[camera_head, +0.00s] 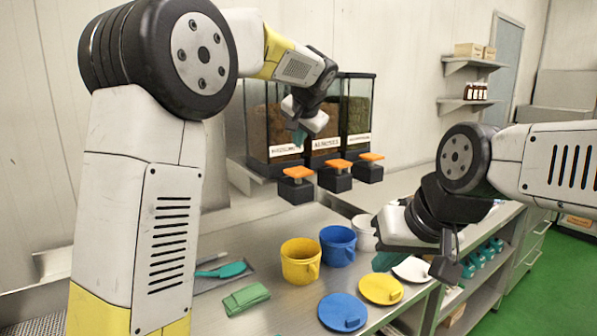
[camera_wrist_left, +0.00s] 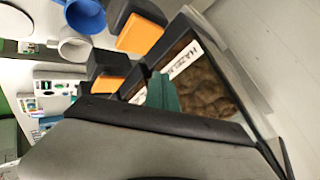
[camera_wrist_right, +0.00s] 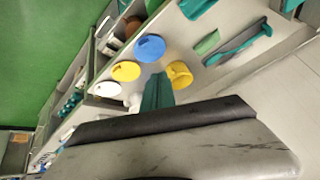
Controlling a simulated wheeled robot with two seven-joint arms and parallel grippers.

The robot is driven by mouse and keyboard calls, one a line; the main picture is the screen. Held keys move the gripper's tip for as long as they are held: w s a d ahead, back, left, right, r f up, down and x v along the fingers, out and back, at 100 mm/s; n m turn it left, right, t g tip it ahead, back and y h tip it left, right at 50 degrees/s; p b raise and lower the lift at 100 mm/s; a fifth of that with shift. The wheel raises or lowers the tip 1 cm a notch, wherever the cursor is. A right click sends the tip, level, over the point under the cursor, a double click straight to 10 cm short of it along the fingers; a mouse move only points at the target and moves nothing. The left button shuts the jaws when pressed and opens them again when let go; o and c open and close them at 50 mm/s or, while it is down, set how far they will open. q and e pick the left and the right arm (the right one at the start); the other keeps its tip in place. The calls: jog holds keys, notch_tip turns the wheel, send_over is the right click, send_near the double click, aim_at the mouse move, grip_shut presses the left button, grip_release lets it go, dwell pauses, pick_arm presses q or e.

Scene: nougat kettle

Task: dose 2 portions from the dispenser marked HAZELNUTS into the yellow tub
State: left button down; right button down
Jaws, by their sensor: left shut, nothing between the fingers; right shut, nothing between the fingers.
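The HAZELNUTS dispenser is the left one of three (camera_head: 262,130). Its label (camera_wrist_left: 185,60) and brown contents show in the left wrist view. Its orange press plate (camera_head: 298,172) tops a black block below the bin. My left gripper (camera_head: 299,138), with teal fingertips, is shut and empty at the front of this dispenser, above the plate; I cannot tell if it touches. The yellow tub (camera_head: 300,264) stands upright on the table, lower than the dispensers and nearer to me; it also shows in the right wrist view (camera_wrist_right: 180,75). My right gripper (camera_head: 386,260) is shut and empty above the lids.
A blue tub (camera_head: 338,247) and white tub (camera_head: 364,232) stand right of the yellow one. Yellow (camera_head: 381,289), blue (camera_head: 342,312) and white (camera_head: 412,269) lids lie in front. A green cloth (camera_head: 246,299) and teal scoop (camera_head: 222,270) lie left.

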aim_at(297, 171)
pick_arm(q)
jog(key=shift+a, duration=0.1)
pick_arm(e)
jog(key=shift+w, duration=0.1)
dwell(0.5)
